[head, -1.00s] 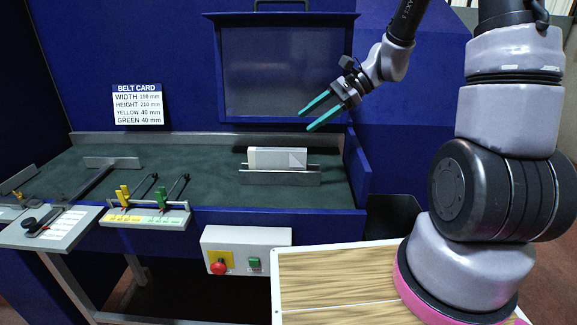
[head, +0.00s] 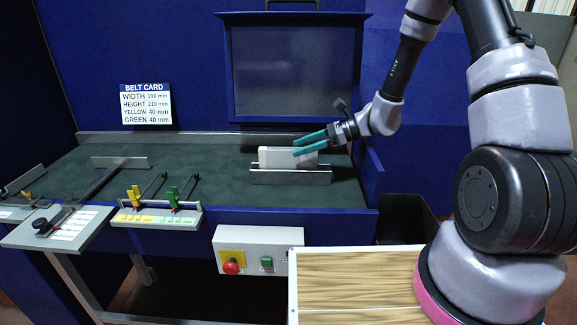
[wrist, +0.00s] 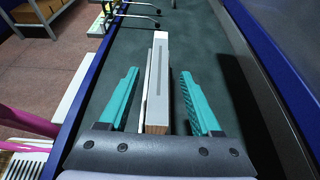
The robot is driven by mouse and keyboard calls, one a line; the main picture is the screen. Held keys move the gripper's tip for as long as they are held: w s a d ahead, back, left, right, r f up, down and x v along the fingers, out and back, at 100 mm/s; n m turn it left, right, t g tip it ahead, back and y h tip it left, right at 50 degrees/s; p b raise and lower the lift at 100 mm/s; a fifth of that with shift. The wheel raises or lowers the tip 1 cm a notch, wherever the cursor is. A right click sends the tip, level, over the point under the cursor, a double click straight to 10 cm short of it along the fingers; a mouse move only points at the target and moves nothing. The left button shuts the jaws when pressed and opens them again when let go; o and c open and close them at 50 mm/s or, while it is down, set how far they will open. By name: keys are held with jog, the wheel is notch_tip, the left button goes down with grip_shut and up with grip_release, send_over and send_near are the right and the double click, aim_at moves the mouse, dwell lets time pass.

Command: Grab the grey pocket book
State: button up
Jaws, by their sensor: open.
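The grey pocket book (head: 278,157) stands on edge in a low metal holder (head: 290,177) at the right of the green belt. In the wrist view the book (wrist: 159,85) shows a pale narrow top with a grey strip and a brown near end. My gripper (head: 311,145) is open at the book, its teal fingers reaching left along it. In the wrist view my gripper (wrist: 164,72) has one finger on each side of the book, with gaps between. The holder's thin plate runs close along the book's left side there. I cannot tell how low the fingertips are.
A blue cabinet with a dark window (head: 293,72) rises behind the belt (head: 215,158). Yellow and green levers (head: 153,193) stand at the front edge. A control box (head: 258,250) with a red button hangs below. A wooden-topped surface (head: 350,285) lies in front.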

aim_at(290, 148)
jog(key=x, duration=0.4)
jog(key=shift+f, duration=0.25)
grip_shut()
jog(key=shift+r, duration=0.1)
